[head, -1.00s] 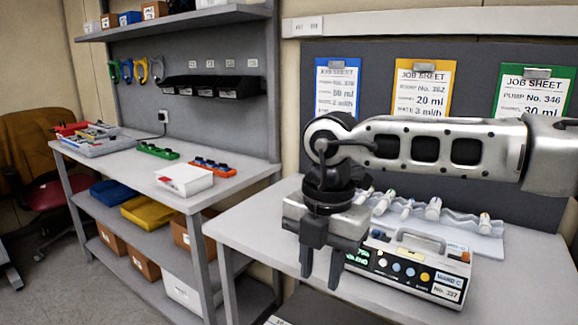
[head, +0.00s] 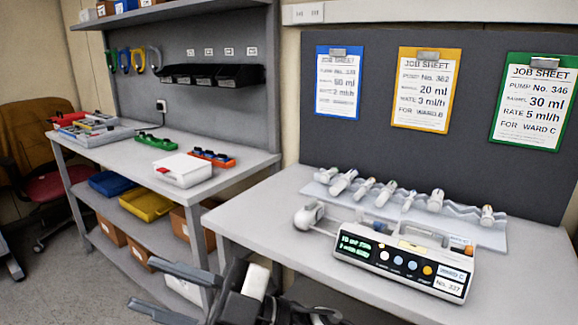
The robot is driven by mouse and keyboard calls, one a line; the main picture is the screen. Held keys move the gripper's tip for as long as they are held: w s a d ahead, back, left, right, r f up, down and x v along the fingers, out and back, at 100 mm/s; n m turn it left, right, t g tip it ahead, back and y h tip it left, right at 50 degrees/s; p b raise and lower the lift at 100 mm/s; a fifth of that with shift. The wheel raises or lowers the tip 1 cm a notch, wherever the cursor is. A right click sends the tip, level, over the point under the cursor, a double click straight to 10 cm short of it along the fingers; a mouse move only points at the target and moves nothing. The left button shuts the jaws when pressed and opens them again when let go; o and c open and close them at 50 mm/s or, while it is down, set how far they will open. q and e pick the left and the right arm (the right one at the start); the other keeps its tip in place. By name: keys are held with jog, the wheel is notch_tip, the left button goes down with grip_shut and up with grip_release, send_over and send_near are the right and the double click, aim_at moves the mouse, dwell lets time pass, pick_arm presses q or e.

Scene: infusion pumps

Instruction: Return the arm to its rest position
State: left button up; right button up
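My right gripper (head: 133,285) is low at the bottom of the head view, in front of the benches and left of the pump. Its dark fingers point left, stand apart and hold nothing I can see. Part of the wrist is cut off by the lower edge. My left gripper is not in view. The white infusion pump (head: 400,262), labelled Ward C and No. 337, stands on the right table (head: 510,290), clear of my gripper. Its display (head: 357,246) is lit green, and a white rounded part (head: 308,215) sticks out at its left.
Several syringes lie on a wavy rack (head: 460,232) behind the pump. Blue (head: 338,85), yellow (head: 424,90) and green (head: 533,103) job sheets hang on the grey board. The left bench (head: 235,155) carries a white box (head: 183,171) and coloured trays.

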jog(key=w+d+f+m+t+h, duration=0.4)
jog(key=d+f+m+t+h, duration=0.25)
jog(key=m+t, duration=0.25)
jog(key=w+d+f+m+t+h, duration=0.3)
jog(key=d+f+m+t+h, duration=0.4)
jog(key=m, duration=0.3)
jog(key=s+d+f+m+g+h, duration=0.1)
jog(key=s+d+f+h, duration=0.1)
jog(key=s+d+f, duration=0.2)
jog(key=s+d+f+m+g+h, duration=0.1)
jog(key=s+d+f, duration=0.3)
jog(key=f, duration=0.5)
jog(key=s+d+f+m+g+h, duration=0.1)
jog(key=s+d+f+g+h, duration=0.2)
jog(key=d+f, duration=0.3)
jog(key=shift+s+f+m, duration=0.3)
jog(key=shift+s+f, duration=0.3)
jog(key=shift+f, duration=0.1)
jog(key=shift+h, duration=0.25)
